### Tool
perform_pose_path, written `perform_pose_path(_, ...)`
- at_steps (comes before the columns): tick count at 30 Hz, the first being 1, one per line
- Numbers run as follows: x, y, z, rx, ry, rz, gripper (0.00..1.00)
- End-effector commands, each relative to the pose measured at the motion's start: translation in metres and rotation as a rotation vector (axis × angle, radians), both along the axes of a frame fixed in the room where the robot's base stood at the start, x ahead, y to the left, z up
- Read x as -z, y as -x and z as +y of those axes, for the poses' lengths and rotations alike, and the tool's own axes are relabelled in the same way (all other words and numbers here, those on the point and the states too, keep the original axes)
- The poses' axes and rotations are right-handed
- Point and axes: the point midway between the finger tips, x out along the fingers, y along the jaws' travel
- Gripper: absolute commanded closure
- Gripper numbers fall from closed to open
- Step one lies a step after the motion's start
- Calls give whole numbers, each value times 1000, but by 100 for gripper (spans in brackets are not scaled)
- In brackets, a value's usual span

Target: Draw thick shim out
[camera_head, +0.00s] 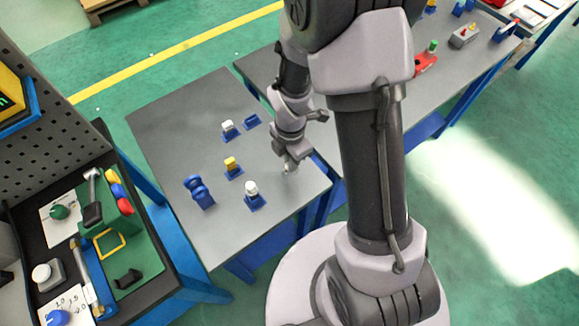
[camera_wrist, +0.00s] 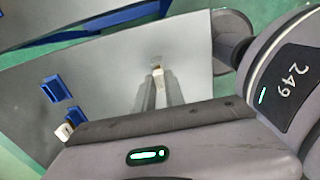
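My gripper (camera_head: 290,169) is above the right part of the grey table, right of the blue stands and apart from them. In the wrist view its two grey fingers (camera_wrist: 160,88) are close together on a small pale piece, whose whitish end (camera_wrist: 157,69) shows at the fingertips. I cannot tell its thickness. One blue stand (camera_head: 251,122) at the back looks empty. Beside it, another blue stand holds a white-topped piece (camera_head: 227,125). A yellow piece (camera_head: 231,162) and a front white piece (camera_head: 251,187) stand in other blue stands.
A blue double-ring stand (camera_head: 200,191) is on the left of the grey table (camera_head: 165,115). A tool bench (camera_head: 150,262) with a pegboard is at the left. Another table (camera_head: 455,70) behind my arm carries red and grey fixtures. The table's back left is clear.

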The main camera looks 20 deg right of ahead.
Motion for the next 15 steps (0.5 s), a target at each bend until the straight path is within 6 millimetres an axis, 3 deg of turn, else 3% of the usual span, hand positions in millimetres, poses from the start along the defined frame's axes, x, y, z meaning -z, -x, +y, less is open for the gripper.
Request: perform_pose_path(15,-5,0,0,0,0,-1,100)
